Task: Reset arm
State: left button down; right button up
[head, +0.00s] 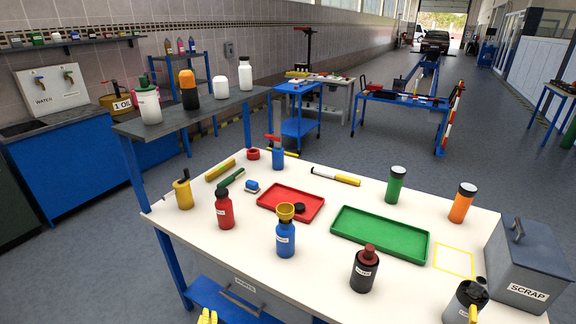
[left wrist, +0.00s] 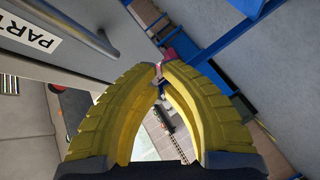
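My left gripper (head: 207,317) shows at the bottom edge of the head view, low in front of the workbench (head: 330,258). Only its yellow fingertips show there, close together. In the left wrist view its two curved yellow fingers (left wrist: 160,72) meet at their tips, and I see nothing held between them. The gripper is below the bench top, near the drawer front (head: 243,300) with a handle and label. The drawer's handle and label also fill the upper left of the wrist view (left wrist: 85,25). I cannot make out my right gripper in the head view.
A blue lower shelf (head: 215,292) sits beneath the bench.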

pick_arm(q)
jog(key=s+d+f+m+g+h, duration=0.1)
jog(key=s+d+f+m+g, duration=0.2)
jog(key=s+f, duration=0.45)
jog(key=s+d+f+m+g+h, duration=0.1)
jog(key=s+d+f+m+g, duration=0.1)
jog(key=s+f+m, duration=0.45)
jog(key=s+d+f+m+g+h, duration=0.1)
jog(key=s+d+f+m+g, duration=0.15)
jog(key=s+f, duration=0.65)
jog(key=s+a+f+m+g, duration=0.1)
jog(key=s+f+m+g, duration=0.2)
jog(key=s, duration=1.2)
jog(key=s+a+f+m+g, duration=0.1)
jog(key=s+f+m+g, duration=0.1)
jog(key=s+f, duration=0.6)
jog(key=s+g, duration=0.1)
jog(key=s, duration=0.6)
jog(key=shift+s+m, duration=0.3)
jog(key=shift+m, duration=0.1)
